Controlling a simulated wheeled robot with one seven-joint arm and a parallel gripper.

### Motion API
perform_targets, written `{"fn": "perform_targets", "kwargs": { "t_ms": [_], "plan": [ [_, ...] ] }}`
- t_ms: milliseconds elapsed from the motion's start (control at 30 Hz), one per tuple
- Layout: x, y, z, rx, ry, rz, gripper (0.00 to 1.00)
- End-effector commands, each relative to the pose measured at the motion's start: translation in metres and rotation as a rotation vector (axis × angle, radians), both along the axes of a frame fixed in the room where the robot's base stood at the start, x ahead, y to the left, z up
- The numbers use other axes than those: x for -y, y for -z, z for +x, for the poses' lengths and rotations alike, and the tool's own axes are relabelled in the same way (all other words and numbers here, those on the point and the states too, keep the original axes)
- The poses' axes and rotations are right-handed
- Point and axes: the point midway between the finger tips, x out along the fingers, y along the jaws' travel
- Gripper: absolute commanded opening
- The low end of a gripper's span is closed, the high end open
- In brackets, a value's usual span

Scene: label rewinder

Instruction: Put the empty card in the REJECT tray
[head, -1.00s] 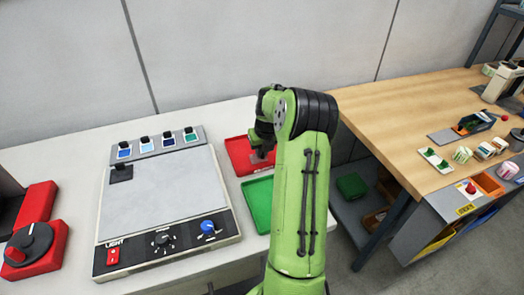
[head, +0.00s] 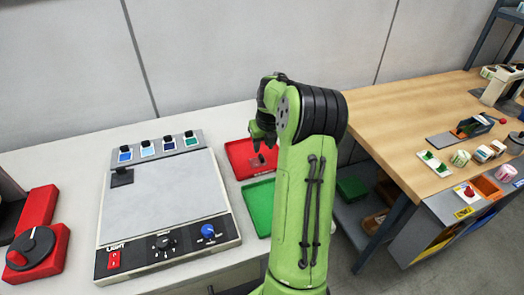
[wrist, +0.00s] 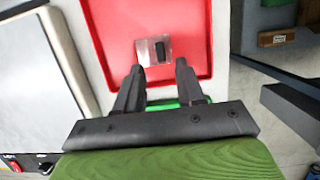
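The red tray (head: 239,154) lies on the white bench to the right of the light box; it fills the top of the wrist view (wrist: 108,22). A small clear card with a dark rectangle (wrist: 152,50) lies on the tray's floor, and it shows small in the head view (head: 258,160). My gripper (wrist: 158,66) is open and empty, its two fingers apart. Its fingertips appear just short of the card in the wrist view. In the head view the fingers are partly hidden by my wrist and arm.
A green tray (head: 259,205) sits directly in front of the red one. The light box (head: 165,205) stands to the left, with several coloured slides along its back. A wooden table (head: 400,110) with label rolls stands to the right, beyond a gap.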

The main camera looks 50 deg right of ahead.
Motion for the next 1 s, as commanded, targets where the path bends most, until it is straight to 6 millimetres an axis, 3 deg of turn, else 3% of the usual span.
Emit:
{"fn": "perform_targets", "kwargs": {
  "t_ms": [33,133,333,433,567,667,800,1000],
  "plan": [
    [-0.001,-0.016,-0.003,0.002,0.002,-0.004,0.38],
    [-0.004,-0.039,-0.009,0.002,0.002,-0.003,0.38],
    [-0.009,-0.061,-0.014,-0.002,-0.013,-0.003,0.38],
    [-0.034,-0.075,-0.009,-0.028,-0.184,-0.06,0.38],
    [-0.105,-0.11,-0.008,-0.11,-0.714,-0.232,0.38],
    [-0.162,-0.132,-0.022,-0.178,-1.171,-0.375,0.38],
    [-0.231,-0.152,-0.056,-0.256,-1.783,-0.577,0.38],
    [-0.305,-0.155,-0.126,-0.319,-2.623,-0.91,0.38]
  ]
}}
